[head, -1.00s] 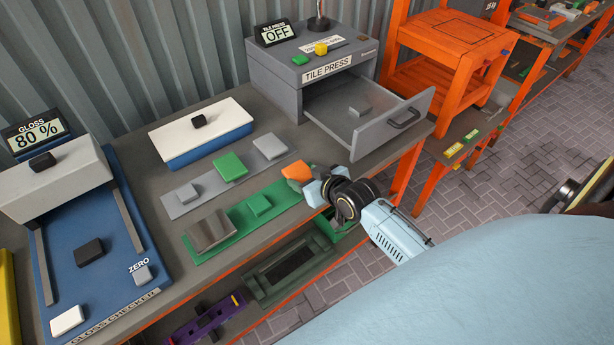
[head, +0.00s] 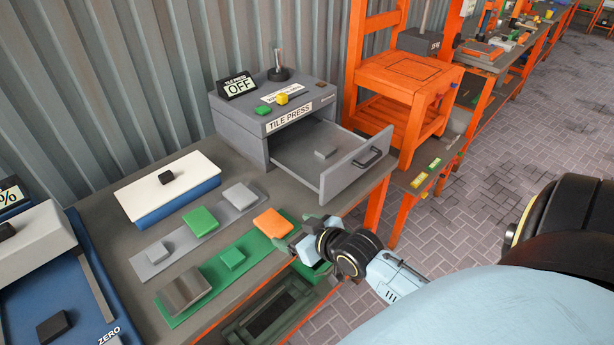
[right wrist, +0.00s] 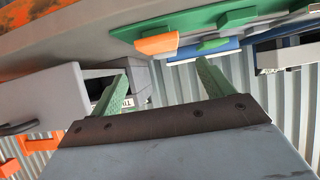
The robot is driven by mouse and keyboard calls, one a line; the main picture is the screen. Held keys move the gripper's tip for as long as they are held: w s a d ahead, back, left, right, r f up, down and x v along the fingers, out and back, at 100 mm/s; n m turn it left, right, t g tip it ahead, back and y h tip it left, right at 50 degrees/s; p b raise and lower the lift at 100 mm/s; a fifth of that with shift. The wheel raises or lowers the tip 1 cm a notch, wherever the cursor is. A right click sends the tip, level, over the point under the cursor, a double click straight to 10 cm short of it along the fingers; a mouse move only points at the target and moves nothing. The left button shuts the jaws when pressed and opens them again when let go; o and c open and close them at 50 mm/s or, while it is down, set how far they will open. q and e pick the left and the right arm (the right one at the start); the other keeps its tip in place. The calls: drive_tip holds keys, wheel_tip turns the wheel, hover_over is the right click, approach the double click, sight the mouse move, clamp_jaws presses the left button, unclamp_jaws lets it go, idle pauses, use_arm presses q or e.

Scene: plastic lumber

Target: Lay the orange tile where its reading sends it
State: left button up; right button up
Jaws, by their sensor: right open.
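The orange tile (head: 272,223) lies on the right end of the green strip (head: 212,277) on the bench. On that strip are also a small green tile (head: 233,259) and a larger grey-brown tile (head: 184,290). My right gripper (head: 300,236) is open and empty, just right of the orange tile. In the right wrist view the orange tile (right wrist: 157,44) shows beyond the two green fingers (right wrist: 161,70), with a gap between. The gloss checker (head: 72,300) is at the left, its display cut to "%". My left gripper is not in view.
The tile press (head: 290,123) reads OFF, its drawer (head: 345,180) pulled out with a grey tile inside. A grey strip (head: 172,238) holds grey and green tiles. A white-topped blue box (head: 185,180) stands behind. An orange stand (head: 405,110) is right of the press.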

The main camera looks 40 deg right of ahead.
drive_tip(key=shift+v, duration=2.3)
drive_tip(key=s+f+g, duration=0.3)
drive_tip(key=s+f, duration=0.2)
drive_tip(key=f, duration=0.8)
drive_tip(key=s+f+g, duration=0.2)
drive_tip(key=s+f, duration=0.2)
drive_tip(key=f, duration=0.8)
drive_tip(key=s+a+f+g, duration=0.3)
drive_tip(key=s+f, duration=0.5)
drive_tip(key=s, duration=0.4)
drive_tip(key=s+a+f+n+g, duration=0.1)
drive_tip(key=s+a+f+g, duration=0.2)
drive_tip(key=s+f, duration=0.5)
drive_tip(key=s, duration=0.4)
drive_tip(key=shift+s+n+h, duration=0.25)
drive_tip(key=shift+n+h, duration=0.05)
drive_tip(key=shift+h, duration=0.1)
